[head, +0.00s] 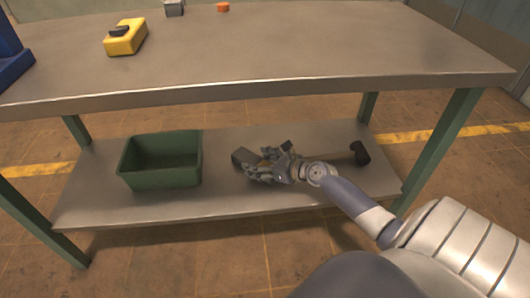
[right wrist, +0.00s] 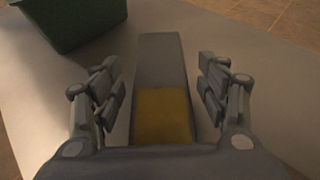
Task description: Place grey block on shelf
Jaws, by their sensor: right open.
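A grey block (head: 241,157) with a yellow section lies on the lower shelf (head: 226,203) of the workbench, partly hidden by my gripper in the head view. My right gripper (head: 263,165) is low over this shelf, reaching in from the right. In the right wrist view, the block (right wrist: 158,58) lies lengthwise between the two open fingers, its yellow part nearest the palm. Gaps show on both sides, so the fingers appear not to press on it. My left gripper is not in view.
A green bin (head: 160,183) stands left on the lower shelf; a black object (head: 360,153) lies right. The tabletop (head: 270,50) overhangs, holding a yellow object (head: 126,38), a grey item (head: 174,8), an orange piece (head: 222,7) and a blue object (head: 12,55). Green legs (head: 437,150) flank the shelf.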

